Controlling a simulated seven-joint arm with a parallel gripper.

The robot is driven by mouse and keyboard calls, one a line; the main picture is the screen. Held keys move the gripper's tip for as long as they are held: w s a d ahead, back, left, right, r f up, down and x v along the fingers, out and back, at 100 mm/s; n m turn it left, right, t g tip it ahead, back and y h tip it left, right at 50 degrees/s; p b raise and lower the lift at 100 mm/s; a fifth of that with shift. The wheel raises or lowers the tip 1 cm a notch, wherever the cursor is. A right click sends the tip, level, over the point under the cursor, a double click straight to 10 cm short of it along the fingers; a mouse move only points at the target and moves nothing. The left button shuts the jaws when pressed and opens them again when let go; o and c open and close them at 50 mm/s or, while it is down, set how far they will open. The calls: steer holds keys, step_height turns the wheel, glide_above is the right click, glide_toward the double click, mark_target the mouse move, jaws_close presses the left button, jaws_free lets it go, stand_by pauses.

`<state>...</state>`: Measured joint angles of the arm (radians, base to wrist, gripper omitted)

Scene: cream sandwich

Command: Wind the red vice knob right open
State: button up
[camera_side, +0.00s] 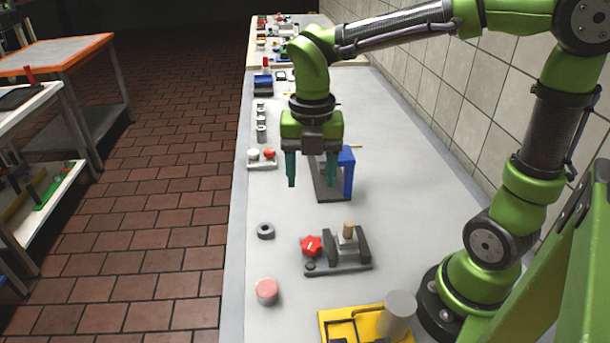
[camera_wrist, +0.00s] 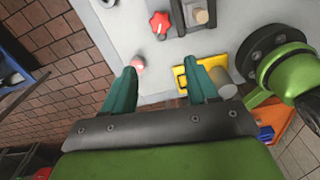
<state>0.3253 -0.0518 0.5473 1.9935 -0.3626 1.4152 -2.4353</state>
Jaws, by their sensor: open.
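The red vice knob (camera_side: 311,246) is star-shaped and sits at the left end of a small grey vice (camera_side: 334,266) on the bench. My gripper (camera_side: 311,184) is open and empty, pointing down above the bench, farther back than the vice and apart from the knob. Its two teal fingers also show in the wrist view (camera_wrist: 162,82).
A blue bracket on a dark base (camera_side: 347,172) stands just behind my gripper. A dark ring (camera_side: 265,231) and a pink round button (camera_side: 266,291) lie near the left edge. A yellow fixture (camera_side: 345,322) with a grey cylinder (camera_side: 398,312) is in front. Bench right of the vice is clear.

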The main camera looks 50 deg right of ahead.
steer(key=shift+r, duration=0.95)
step_height(320, 180, up, 17)
stand_by(0.4)
steer(key=shift+d+f, duration=0.1)
